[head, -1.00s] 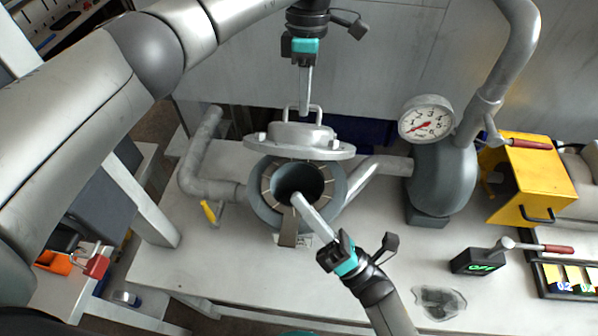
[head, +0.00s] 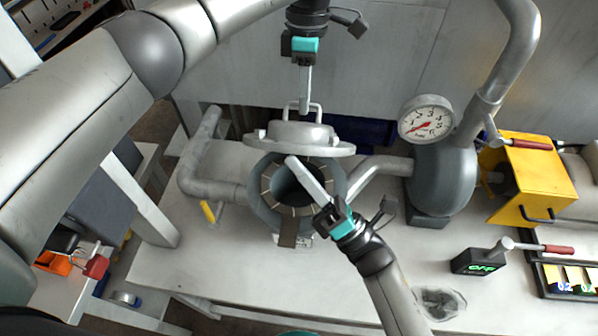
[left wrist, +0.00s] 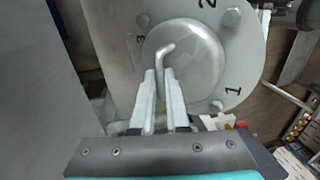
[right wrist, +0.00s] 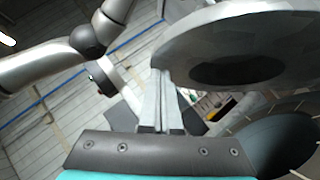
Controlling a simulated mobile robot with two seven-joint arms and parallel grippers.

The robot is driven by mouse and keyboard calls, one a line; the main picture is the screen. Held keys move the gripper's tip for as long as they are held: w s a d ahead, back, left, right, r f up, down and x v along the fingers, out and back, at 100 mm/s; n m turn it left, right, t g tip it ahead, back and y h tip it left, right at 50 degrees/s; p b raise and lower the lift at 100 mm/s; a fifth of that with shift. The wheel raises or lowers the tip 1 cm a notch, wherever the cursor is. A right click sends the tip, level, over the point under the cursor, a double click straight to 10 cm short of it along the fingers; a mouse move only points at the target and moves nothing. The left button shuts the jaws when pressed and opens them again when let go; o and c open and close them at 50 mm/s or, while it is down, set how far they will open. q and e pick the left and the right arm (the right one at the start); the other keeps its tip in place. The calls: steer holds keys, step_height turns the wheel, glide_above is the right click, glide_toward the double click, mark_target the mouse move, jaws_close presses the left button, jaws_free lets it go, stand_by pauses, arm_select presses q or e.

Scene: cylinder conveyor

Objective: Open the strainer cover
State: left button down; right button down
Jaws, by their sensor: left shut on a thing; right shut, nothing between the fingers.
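The grey round strainer cover (head: 300,136) is tilted up behind the open strainer body (head: 256,205), whose dark bore (head: 290,188) shows in the head view. My left gripper (head: 304,105) is above the cover, shut on its bent handle (head: 317,111). In the left wrist view the handle (left wrist: 166,50) runs between the fingers, and the cover (left wrist: 240,50) shows bolts and numbers. My right gripper (head: 292,162) is shut and empty, its fingertips over the bore's upper edge and close to the cover's underside. In the right wrist view the cover's underside (right wrist: 235,40) hangs just above the fingers.
A pressure gauge (head: 426,119) and grey pump housing (head: 442,175) stand to the right. Beyond are a yellow guard (head: 530,180) and a black box reading OFF (head: 478,262). A grey pipe (head: 195,165) stands left. The white bench (head: 240,275) is clear in front.

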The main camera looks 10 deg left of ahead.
arm_select(q)
steer(key=c, duration=0.9)
jaws_free()
steer(key=shift+a+f, duration=0.1)
steer(key=shift+f, duration=0.15)
steer(key=shift+r, duration=0.1)
